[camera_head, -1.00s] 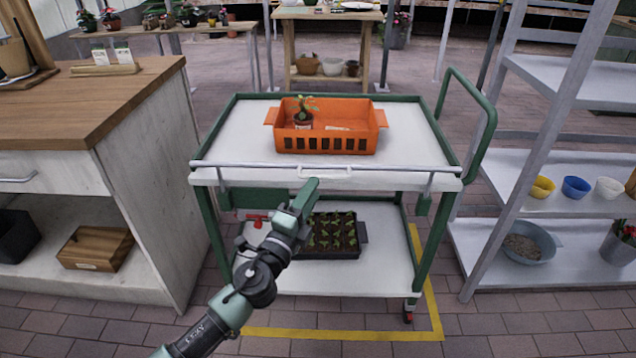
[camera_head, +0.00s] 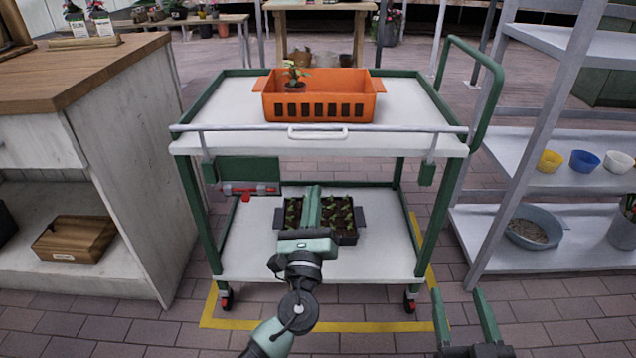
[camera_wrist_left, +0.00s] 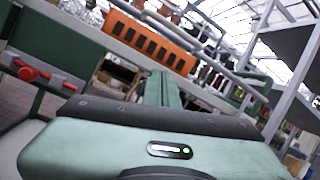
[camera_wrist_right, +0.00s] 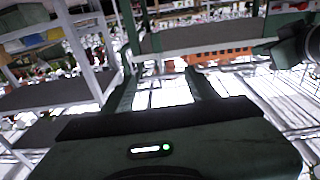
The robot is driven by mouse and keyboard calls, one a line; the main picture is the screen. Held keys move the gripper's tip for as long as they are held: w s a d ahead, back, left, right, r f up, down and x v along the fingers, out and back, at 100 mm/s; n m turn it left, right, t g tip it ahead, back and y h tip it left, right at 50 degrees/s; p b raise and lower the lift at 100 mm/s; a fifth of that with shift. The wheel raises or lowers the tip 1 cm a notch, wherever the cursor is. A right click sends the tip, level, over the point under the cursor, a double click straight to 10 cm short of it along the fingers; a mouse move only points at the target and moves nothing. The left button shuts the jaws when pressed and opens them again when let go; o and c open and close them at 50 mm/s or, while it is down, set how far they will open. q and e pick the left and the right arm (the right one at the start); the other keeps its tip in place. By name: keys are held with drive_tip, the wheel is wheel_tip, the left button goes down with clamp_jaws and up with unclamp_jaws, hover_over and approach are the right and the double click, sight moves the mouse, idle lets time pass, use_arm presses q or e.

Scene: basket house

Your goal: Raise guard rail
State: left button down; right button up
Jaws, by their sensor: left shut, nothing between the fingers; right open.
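The guard rail (camera_head: 375,128) is a thin grey bar along the front edge of the green and white cart's top shelf (camera_head: 420,105). Brackets hang down from it near both ends. A red latch-like part (camera_head: 246,190) sits below the shelf at the left, and it also shows in the left wrist view (camera_wrist_left: 35,72). My left gripper (camera_head: 313,190) is shut and empty, pointing up in front of the cart below the rail, apart from it.
An orange basket (camera_head: 320,106) with a potted plant (camera_head: 294,76) stands on the top shelf. A black seedling tray (camera_head: 347,236) sits on the lower shelf. A wooden-topped cabinet (camera_head: 115,140) stands left and a grey shelf rack (camera_head: 545,125) right. Brick floor is open in front.

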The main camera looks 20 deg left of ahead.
drive_tip(key=s+r+t+y+b, duration=0.1)
drive_tip(key=s+r+t, duration=0.3)
drive_tip(key=r, duration=0.4)
drive_tip(key=s+r+t+y+b, duration=0.2)
drive_tip(key=s+r+t, duration=0.15)
drive_tip(key=r, duration=0.45)
use_arm(q)
drive_tip(key=w+r+m+y+p, duration=0.1)
drive_tip(key=w+r+m+y, duration=0.1)
drive_tip(key=w+r, duration=0.4)
drive_tip(key=shift+w+a+r+m+t+y, duration=0.3)
drive_tip(key=shift+w+a+m, duration=0.1)
drive_tip(key=shift+a+m, duration=0.1)
use_arm(e)
drive_tip(key=shift+w+d+f+g+h, duration=0.15)
drive_tip(key=shift+w+f+g+h, duration=0.2)
drive_tip(key=shift+w+f+g, duration=0.45)
drive_tip(key=shift+w+d+f+g+h, duration=0.1)
drive_tip(key=shift+w+f+g+h, duration=0.25)
drive_tip(key=shift+w+f+g, duration=0.45)
drive_tip(key=shift+s+f, duration=0.1)
drive_tip(key=shift+s, duration=0.05)
